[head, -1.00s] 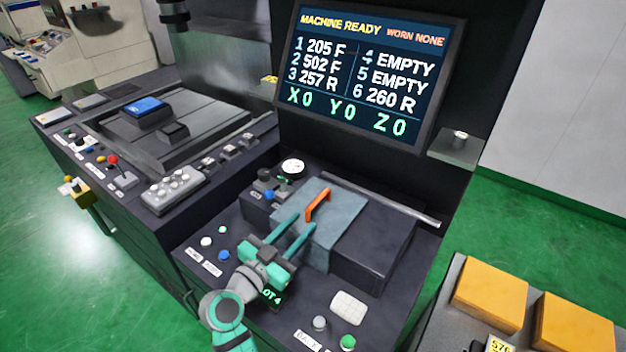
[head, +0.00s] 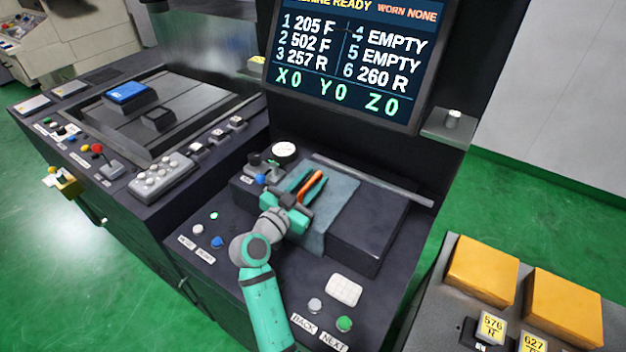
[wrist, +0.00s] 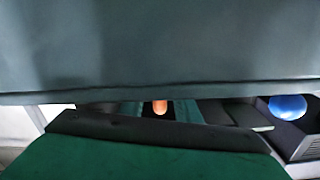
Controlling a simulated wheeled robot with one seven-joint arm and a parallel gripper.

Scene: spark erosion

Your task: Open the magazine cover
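The magazine cover (head: 340,204) is a blue-grey slab lying closed over the dark magazine box at the front of the machine. Its orange handle (head: 313,186) stands on top. My gripper (head: 308,184) is at the handle, its teal fingers reaching down alongside it. I cannot tell whether they press on the handle. In the wrist view the handle's orange end (wrist: 160,107) shows in the middle, beyond the dark edge of my gripper. A large grey surface fills the upper part of that view.
A screen (head: 350,60) stands behind the box. A gauge (head: 284,150) and a blue knob (head: 261,180) sit left of the cover. A grey rod (head: 375,180) runs behind it. White keypad (head: 343,290) and buttons lie in front. Orange blocks (head: 482,270) stand on a right-hand bench.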

